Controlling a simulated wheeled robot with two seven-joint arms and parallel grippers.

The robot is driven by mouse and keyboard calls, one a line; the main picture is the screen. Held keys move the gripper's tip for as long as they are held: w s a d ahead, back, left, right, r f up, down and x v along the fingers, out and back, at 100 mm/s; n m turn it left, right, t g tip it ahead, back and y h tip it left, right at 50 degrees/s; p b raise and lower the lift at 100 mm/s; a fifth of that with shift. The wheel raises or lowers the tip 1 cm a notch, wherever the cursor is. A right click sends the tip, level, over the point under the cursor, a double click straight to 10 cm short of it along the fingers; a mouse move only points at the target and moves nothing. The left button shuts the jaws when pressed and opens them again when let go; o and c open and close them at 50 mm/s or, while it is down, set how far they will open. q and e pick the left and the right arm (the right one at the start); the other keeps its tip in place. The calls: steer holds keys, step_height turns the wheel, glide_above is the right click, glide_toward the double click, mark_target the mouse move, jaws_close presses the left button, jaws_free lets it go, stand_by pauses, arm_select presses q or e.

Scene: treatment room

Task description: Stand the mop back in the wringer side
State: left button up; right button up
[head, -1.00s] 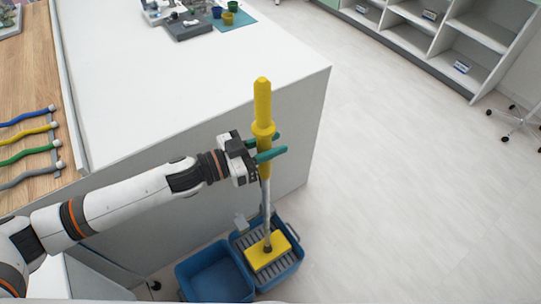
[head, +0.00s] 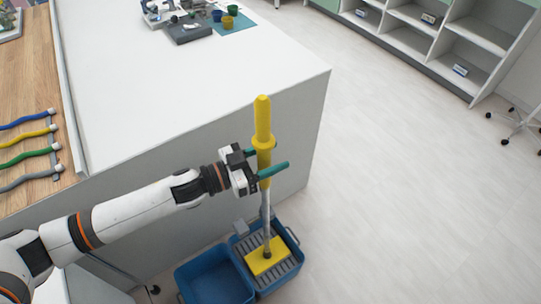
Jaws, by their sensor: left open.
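The mop (head: 263,122) stands nearly upright, with a yellow handle, a grey pole and a yellow head. Its yellow head (head: 267,257) rests on the ribbed grey grate of the wringer side (head: 291,262), the right part of the blue bucket. The left part of the bucket (head: 214,276) is an open blue basin. My left gripper (head: 268,162) has its teal fingers apart, on either side of the yellow handle just below its collar. Whether the fingers touch the handle cannot be told. My right gripper is not in view.
The white counter (head: 190,90) stands directly behind and left of the mop. Coloured wavy strips (head: 30,153) lie on a wooden surface at the left. Small cups and devices sit at the counter's back. Floor (head: 400,200) to the right is clear, with shelves (head: 430,50) beyond.

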arm_select(q)
steer(key=shift+a+r, duration=0.1)
steer(key=shift+r, duration=0.05)
steer(key=b+v, duration=0.1)
steer(key=v, duration=1.1)
steer(key=shift+b, duration=0.3)
